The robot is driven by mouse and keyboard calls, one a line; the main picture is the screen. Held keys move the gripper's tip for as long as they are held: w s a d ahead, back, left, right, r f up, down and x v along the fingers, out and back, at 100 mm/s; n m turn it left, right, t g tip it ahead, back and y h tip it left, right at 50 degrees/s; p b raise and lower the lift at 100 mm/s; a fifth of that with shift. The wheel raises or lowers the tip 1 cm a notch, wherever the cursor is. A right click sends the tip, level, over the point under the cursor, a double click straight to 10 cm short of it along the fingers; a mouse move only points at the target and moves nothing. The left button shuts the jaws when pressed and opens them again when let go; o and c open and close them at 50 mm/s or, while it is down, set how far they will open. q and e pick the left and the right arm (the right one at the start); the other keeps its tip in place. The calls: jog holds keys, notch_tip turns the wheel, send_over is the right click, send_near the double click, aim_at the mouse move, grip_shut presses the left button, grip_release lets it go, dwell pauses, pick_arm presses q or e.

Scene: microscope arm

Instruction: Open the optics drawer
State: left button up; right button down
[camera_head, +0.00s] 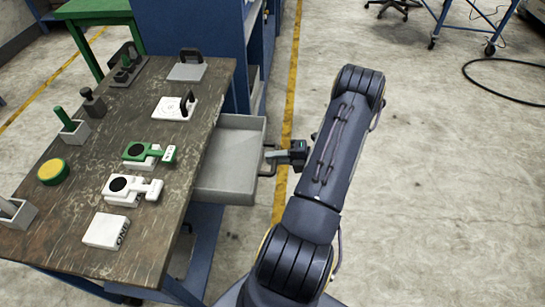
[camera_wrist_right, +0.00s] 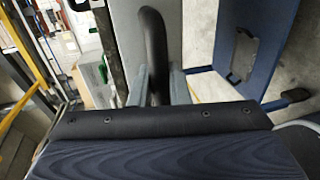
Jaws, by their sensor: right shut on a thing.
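The grey optics drawer (camera_head: 228,165) sticks out from under the right edge of the workbench, and its empty inside shows. Its dark bar handle (camera_head: 268,167) is on the drawer's right-hand front. My right gripper (camera_head: 273,157) reaches in from the right and is shut on the handle. In the right wrist view the dark handle (camera_wrist_right: 153,35) runs between the two grey fingers (camera_wrist_right: 158,85), with the drawer front behind it. My left gripper is in neither view.
The worn wooden workbench (camera_head: 75,180) carries a green-and-white device (camera_head: 140,152), a white device (camera_head: 125,188), a white block (camera_head: 107,231) and a yellow button (camera_head: 53,171). A blue cabinet (camera_head: 190,35) stands behind. The floor right of the drawer is clear apart from my arm.

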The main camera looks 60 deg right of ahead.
jog(key=c, duration=1.4)
grip_release()
jog(key=shift+c, duration=0.2)
jog(key=v, duration=0.7)
jog(key=shift+s+d+b, duration=0.2)
jog(key=shift+s+b, duration=0.15)
jog(key=shift+b, duration=0.1)
